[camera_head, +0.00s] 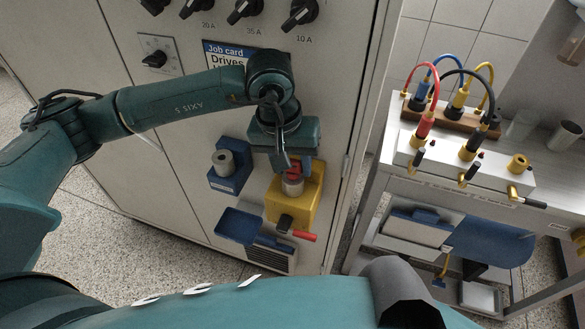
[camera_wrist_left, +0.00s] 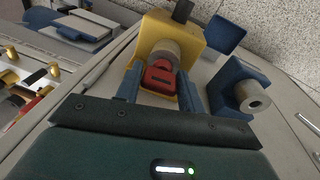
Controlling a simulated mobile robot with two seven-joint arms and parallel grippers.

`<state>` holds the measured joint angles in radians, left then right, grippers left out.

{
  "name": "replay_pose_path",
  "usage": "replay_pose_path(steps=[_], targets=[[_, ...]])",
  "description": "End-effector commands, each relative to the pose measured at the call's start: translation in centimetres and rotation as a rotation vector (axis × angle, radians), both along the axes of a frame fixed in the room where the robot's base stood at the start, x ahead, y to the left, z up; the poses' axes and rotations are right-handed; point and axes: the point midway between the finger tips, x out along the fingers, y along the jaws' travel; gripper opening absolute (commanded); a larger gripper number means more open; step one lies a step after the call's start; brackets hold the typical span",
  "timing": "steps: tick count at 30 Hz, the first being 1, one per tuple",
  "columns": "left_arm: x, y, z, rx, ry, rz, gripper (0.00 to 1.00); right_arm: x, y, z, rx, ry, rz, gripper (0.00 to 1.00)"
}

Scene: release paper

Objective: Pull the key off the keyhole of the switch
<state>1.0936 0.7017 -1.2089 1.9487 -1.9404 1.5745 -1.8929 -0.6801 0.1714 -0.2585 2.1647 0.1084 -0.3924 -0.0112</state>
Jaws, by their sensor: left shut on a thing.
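The switch is a yellow box (camera_head: 312,203) on the grey cabinet front, with a pale round keyhole barrel (camera_head: 292,187) standing out of it. The yellow box (camera_wrist_left: 196,37) and the barrel (camera_wrist_left: 170,48) also show in the left wrist view. A red key (camera_wrist_left: 160,76) is at the barrel's outer end, apparently still in it; how deep it sits is hidden. The red key (camera_head: 293,170) is partly covered in the head view. My left gripper (camera_wrist_left: 160,88) is shut on the key, one blue finger on each side. My right gripper is not in view.
A blue box with a grey barrel (camera_head: 224,161) is left of the switch. Black dials (camera_head: 243,10) are above. A bench with cabled instruments (camera_head: 460,155) stands right.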

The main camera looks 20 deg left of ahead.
Motion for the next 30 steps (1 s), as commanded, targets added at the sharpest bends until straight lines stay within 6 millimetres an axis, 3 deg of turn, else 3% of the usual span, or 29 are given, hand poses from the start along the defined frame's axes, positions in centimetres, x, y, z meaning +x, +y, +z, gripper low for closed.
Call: replay_pose_path(steps=[17,20,30], targets=[[0.1,-0.1,3.1,-0.008,-0.006,-0.002,0.16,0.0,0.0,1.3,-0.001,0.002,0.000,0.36],[0.1,-0.1,3.6,-0.008,-0.005,-0.002,0.06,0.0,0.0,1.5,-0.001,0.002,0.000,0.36],[0.0,0.1,5.2,-0.004,-0.004,-0.001,0.06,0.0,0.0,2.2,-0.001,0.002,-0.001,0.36]])
